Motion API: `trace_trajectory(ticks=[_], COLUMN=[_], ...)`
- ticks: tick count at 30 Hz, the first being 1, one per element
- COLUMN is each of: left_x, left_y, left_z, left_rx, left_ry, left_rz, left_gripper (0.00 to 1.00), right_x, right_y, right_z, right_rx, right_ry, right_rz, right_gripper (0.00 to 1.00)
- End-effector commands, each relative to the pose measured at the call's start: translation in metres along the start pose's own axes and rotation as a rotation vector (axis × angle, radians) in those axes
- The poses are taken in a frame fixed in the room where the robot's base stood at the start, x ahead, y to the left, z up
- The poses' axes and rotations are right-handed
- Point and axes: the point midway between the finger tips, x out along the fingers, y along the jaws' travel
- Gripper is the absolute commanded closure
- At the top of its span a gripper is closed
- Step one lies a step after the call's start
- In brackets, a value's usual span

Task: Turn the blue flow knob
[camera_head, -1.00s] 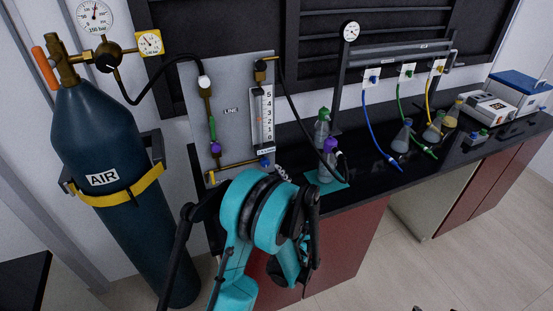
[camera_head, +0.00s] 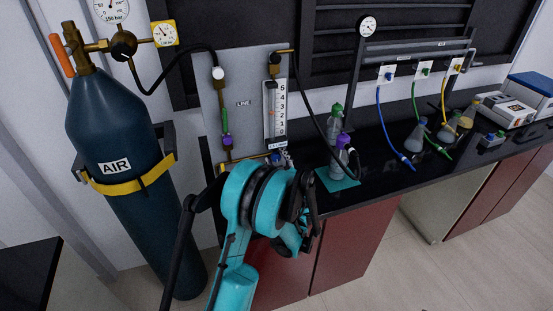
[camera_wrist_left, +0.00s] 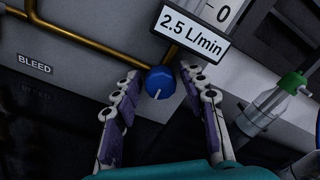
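The blue flow knob (camera_wrist_left: 159,82) is round with a white pointer line, below the "2.5 L/min" label in the left wrist view. In the head view the knob (camera_head: 276,158) shows small at the foot of the flow meter (camera_head: 269,110), just above my teal arm. My left gripper (camera_wrist_left: 161,76) is open, with one purple-padded finger on each side of the knob. A gap shows between the knob and the left finger; the right finger is closer, and I cannot tell whether it touches. In the head view my wrist hides most of the gripper. My right gripper is out of view.
A blue AIR cylinder (camera_head: 111,127) stands left of the grey panel (camera_head: 241,75). Brass pipe (camera_wrist_left: 90,38) runs along the panel.

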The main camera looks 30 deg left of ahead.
Motion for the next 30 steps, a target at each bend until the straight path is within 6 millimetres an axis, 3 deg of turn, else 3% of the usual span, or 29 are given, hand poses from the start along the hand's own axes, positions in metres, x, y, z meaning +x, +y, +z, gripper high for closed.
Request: trace_trajectory(ticks=[1, 3, 4, 16, 30], left_x=[0.0, 0.0, 0.0, 0.0, 0.0], left_y=[0.0, 0.0, 0.0, 0.001, 0.002], left_z=[0.0, 0.0, 0.0, -0.001, -0.001], left_rx=[0.0, 0.0, 0.0, -0.062, -0.365], left_ry=[0.0, 0.0, 0.0, 0.0, 0.0], left_rz=[0.0, 0.0, 0.0, 0.001, 0.001], left_gripper=[0.78, 0.96, 1.0, 1.0, 1.0], right_x=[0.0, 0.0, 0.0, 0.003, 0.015], right_y=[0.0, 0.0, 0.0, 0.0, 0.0], right_z=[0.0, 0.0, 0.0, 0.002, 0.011], right_rx=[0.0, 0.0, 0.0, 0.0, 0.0], right_ry=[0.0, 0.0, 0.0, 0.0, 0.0], right_rz=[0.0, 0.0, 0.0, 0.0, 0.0], right_gripper=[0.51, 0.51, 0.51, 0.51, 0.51])
